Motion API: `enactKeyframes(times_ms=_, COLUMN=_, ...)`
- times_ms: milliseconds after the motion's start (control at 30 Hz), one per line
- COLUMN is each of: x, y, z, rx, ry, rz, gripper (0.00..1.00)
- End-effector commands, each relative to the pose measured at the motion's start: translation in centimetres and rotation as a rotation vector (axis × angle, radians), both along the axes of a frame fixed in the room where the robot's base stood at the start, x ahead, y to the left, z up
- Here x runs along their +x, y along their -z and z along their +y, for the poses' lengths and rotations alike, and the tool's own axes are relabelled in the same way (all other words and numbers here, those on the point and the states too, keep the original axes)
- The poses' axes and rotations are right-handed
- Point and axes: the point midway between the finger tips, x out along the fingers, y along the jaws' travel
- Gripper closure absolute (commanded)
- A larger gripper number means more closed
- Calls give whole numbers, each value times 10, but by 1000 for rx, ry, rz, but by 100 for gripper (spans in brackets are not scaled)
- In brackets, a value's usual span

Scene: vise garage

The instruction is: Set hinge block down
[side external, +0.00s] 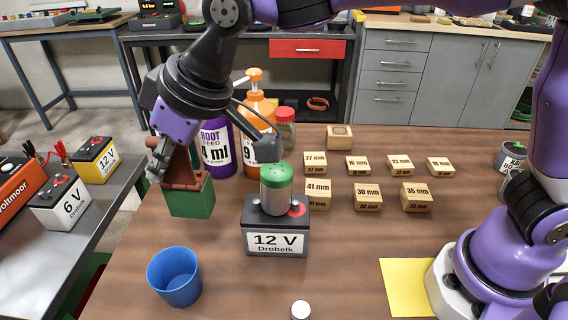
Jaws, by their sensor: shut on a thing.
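The hinge block (191,199) is at the left of the wooden table in the side external view. It looks like a green block below with a reddish-brown part above. I cannot tell whether the two are one piece. My gripper (170,165) points down over it, shut on its brown upper part. The fingers and the block's top partly hide each other. The green lower part looks upright at the table's left side. From this one view I cannot tell whether its underside touches the tabletop.
Purple (216,146) and orange (257,120) bottles stand behind. A 12 V battery (275,241) with a green-lidded jar (277,188) stands to the right. A blue cup (174,277) is in front. Several wooden blocks (367,197) sit further right. The table's left edge is close.

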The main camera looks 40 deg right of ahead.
Motion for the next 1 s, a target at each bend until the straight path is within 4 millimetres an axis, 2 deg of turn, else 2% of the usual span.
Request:
enactKeyframes(times_ms=33, x=12, y=-5, z=-28, rx=2, ry=53, rz=-2, gripper=100)
enactKeyframes(times_ms=100, x=24, y=-10, z=-70, rx=2, ry=124, rz=-2, gripper=100)
enactKeyframes(times_ms=267, x=33, y=-19, z=-169, rx=2, ry=295, rz=-1, gripper=100)
enactKeyframes(times_ms=400, x=18, y=-24, z=-254, rx=1, ry=456, rz=-3, gripper=100)
enactKeyframes(times_ms=467, x=7, y=-25, z=-288, rx=2, ry=538, rz=-3, gripper=100)
enactKeyframes(times_ms=600, x=-10, y=-17, z=-366, rx=8, ry=845, rz=15, gripper=100)
enactKeyframes(times_ms=700, x=-10, y=-7, z=-412, rx=10, ry=1106, rz=24, gripper=100)
enactKeyframes(times_ms=800, x=-12, y=1, z=-446, rx=5, ry=1318, rz=18, gripper=100)
enactKeyframes(times_ms=1000, x=-17, y=10, z=-480, rx=-7, ry=1516, rz=0, gripper=100)
